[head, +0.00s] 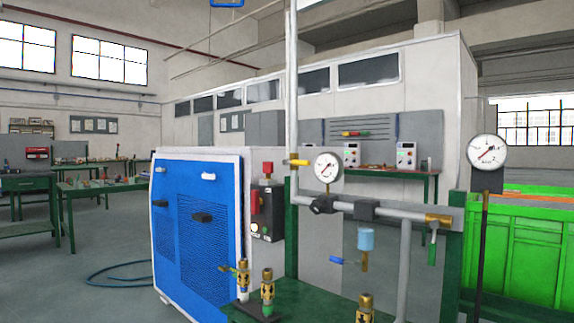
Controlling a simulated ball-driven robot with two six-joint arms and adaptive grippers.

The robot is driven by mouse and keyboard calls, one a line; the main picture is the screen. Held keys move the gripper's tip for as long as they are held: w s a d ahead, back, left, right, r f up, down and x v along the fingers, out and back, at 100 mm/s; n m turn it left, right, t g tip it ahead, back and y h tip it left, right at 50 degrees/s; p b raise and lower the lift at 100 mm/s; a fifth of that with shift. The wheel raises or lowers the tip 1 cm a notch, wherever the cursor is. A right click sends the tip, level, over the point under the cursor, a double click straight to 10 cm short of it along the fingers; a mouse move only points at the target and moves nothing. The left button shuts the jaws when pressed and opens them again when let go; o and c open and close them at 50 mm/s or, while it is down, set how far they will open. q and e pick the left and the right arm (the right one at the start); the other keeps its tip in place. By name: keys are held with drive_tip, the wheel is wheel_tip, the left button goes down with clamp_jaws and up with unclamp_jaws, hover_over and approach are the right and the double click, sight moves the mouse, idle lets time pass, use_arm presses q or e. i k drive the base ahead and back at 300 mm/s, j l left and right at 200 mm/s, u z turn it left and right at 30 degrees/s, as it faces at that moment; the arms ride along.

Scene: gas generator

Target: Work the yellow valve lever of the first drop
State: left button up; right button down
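A short yellow lever (298,162) sits on this pipe, pointing roughly sideways to the right. I cannot tell which drop is the first one. A smaller yellow-green lever (228,268) shows low at the left, beside a brass fitting (242,268). Neither of my grippers is in view, and nothing touches the levers.
A round gauge (328,167) stands close right of the yellow lever. The blue cabinet (197,240) is at left, green bins (520,245) at right. Open floor (100,260) lies at left, with a hose (115,275).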

sight(297, 163)
drive_tip(key=i+j+u, duration=0.2)
drive_tip(key=i+j, duration=0.5)
drive_tip(key=j, duration=0.1)
